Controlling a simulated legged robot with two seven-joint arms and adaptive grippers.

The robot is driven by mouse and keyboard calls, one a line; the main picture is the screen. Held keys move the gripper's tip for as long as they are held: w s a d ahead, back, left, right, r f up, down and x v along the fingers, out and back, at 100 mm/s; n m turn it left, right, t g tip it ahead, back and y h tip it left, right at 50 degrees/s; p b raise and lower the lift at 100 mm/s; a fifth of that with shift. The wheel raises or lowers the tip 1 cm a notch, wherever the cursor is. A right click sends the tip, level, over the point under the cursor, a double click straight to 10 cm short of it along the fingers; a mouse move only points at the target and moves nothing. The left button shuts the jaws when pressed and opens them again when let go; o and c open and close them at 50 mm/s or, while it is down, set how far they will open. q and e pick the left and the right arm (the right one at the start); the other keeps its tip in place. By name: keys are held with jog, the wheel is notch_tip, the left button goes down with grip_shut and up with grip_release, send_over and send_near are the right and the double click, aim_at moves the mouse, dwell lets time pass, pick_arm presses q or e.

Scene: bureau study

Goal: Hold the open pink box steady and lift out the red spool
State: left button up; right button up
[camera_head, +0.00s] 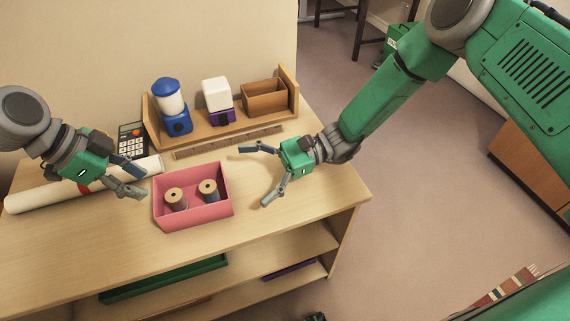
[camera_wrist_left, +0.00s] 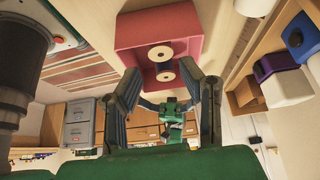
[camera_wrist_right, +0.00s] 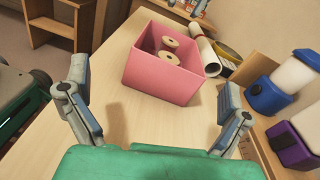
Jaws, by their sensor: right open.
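The open pink box (camera_head: 192,213) stands on the desk with two spools upright inside. The left spool (camera_head: 176,202) looks reddish-brown below its pale top; the right spool (camera_head: 209,195) looks blue-grey. The box also shows in the left wrist view (camera_wrist_left: 127,38) and in the right wrist view (camera_wrist_right: 158,76), where the spools' sides are mostly hidden by its wall. My left gripper (camera_head: 143,184) is open and empty, just left of the box and apart from it. My right gripper (camera_head: 253,176) is open and empty, right of the box, its fingers spread and not touching it.
A white roll (camera_head: 38,197) lies left of the box, partly behind my left gripper, with a calculator (camera_head: 132,140) behind. The desk front is clear.

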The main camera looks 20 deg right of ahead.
jog(key=d+m, duration=0.1)
jog(key=d, duration=0.1)
jog(key=w+d+f+m+t, duration=0.1)
jog(key=d, duration=0.2)
jog(key=d+f+m, duration=0.1)
jog(key=d, duration=0.1)
jog(key=shift+w+d+t+y, duration=0.15)
jog(key=shift+d+t+y, duration=0.05)
jog(key=shift+t+y, duration=0.1)
send_over(223, 182)
jog(key=s, duration=0.4)
jog(key=shift+d, duration=0.1)
jog(key=shift+c, duration=0.5)
jog(key=c, duration=0.8)
